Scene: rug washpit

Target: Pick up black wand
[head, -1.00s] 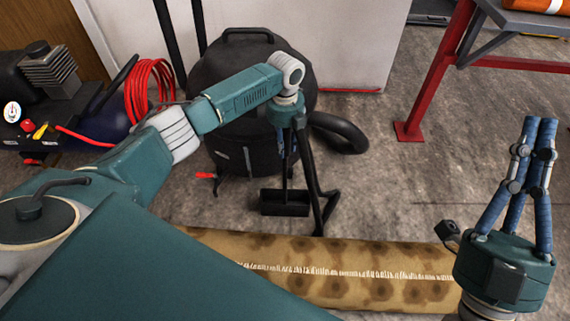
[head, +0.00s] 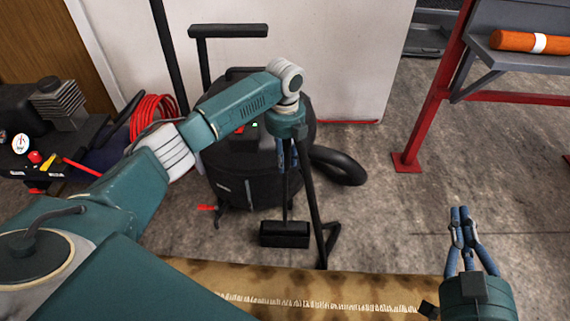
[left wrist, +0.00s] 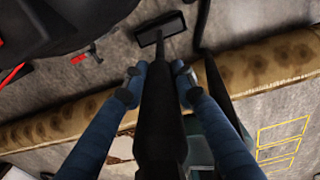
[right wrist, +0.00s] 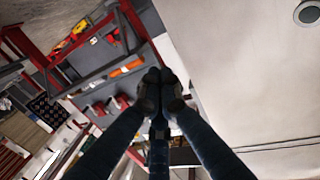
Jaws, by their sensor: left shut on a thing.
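The black wand (head: 285,235) has a thin tube and a wide rectangular foot. It hangs or stands upright in front of the black vacuum, and I cannot tell whether its foot touches the floor. My left gripper (head: 284,167) points down and is shut on the upper part of the wand. In the left wrist view the thick dark shaft of the wand (left wrist: 160,125) runs between the blue fingers (left wrist: 158,75), with its foot beyond. My right gripper (head: 460,213) points upward at the lower right, empty, its fingertips together; the right wrist view shows the same fingertips (right wrist: 162,82).
A black vacuum (head: 245,180) with a thick hose (head: 345,168) stands behind the wand. Another black pole (head: 318,220) with a triangular foot is beside it. A spotted rolled rug (head: 340,290) lies in front. A red-legged bench (head: 430,110) is at right; floor between is clear.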

